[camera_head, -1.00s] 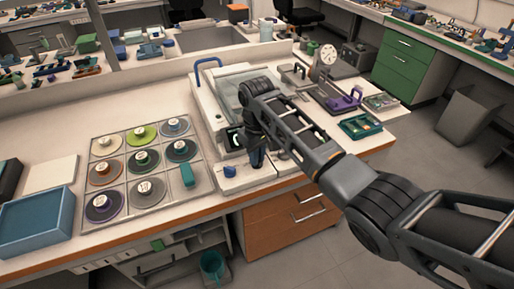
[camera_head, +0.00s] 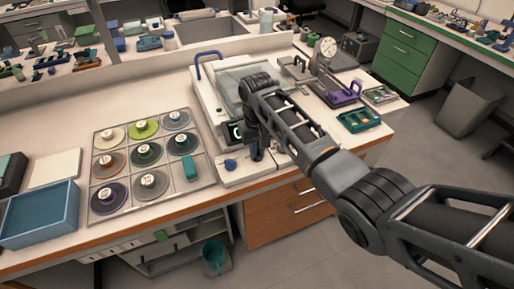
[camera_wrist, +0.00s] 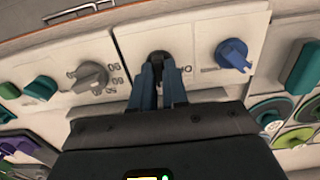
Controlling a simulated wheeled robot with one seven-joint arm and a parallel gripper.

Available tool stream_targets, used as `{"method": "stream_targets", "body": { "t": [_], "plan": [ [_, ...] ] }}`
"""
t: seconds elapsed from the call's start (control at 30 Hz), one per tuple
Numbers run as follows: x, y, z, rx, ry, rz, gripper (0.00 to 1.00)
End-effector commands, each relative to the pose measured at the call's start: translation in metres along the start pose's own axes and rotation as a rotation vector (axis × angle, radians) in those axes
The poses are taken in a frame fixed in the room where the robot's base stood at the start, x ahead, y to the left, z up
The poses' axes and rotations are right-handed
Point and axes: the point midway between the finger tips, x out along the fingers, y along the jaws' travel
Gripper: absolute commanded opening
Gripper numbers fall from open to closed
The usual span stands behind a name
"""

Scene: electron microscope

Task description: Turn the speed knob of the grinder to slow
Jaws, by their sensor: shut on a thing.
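The grinder (camera_head: 208,98) is a white bench machine with a clear lid and a blue handle. In the wrist view its front panel (camera_wrist: 205,74) carries three knobs in a row. A dark knob (camera_wrist: 157,57) is in the middle, between my blue fingertips. A grey knob (camera_wrist: 91,76) with printed numbers is on the left, and a blue knob (camera_wrist: 233,54) is on the right. The blue knob also shows in the head view (camera_head: 230,165). My gripper (camera_wrist: 158,75) is shut on the dark knob, whose marking is mostly hidden. My gripper (camera_head: 257,153) points down at the front panel.
A sectioned tray of coloured discs (camera_head: 130,205) lies left of the grinder, with a blue bin (camera_head: 40,215) further left. A green tray (camera_head: 359,121) and a dial gauge stand (camera_head: 327,55) are on the right. Wooden drawers (camera_head: 285,210) are below.

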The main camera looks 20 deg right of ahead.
Motion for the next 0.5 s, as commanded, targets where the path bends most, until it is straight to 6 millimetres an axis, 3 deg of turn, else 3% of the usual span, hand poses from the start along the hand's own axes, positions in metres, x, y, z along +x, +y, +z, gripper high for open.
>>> {"method": "stream_targets", "body": {
  "t": [0.03,0.07,0.3,0.5],
  "plan": [
    [-0.0012,-0.0002,-0.0012,-0.001,0.004,0.000,0.00],
    [-0.0012,-0.0002,-0.0013,-0.001,0.004,0.000,0.15],
    [-0.0007,-0.0001,-0.0007,-0.001,0.003,0.000,0.38],
    [-0.0004,-0.0001,-0.0004,-0.001,0.002,0.000,0.39]
  ]
}}
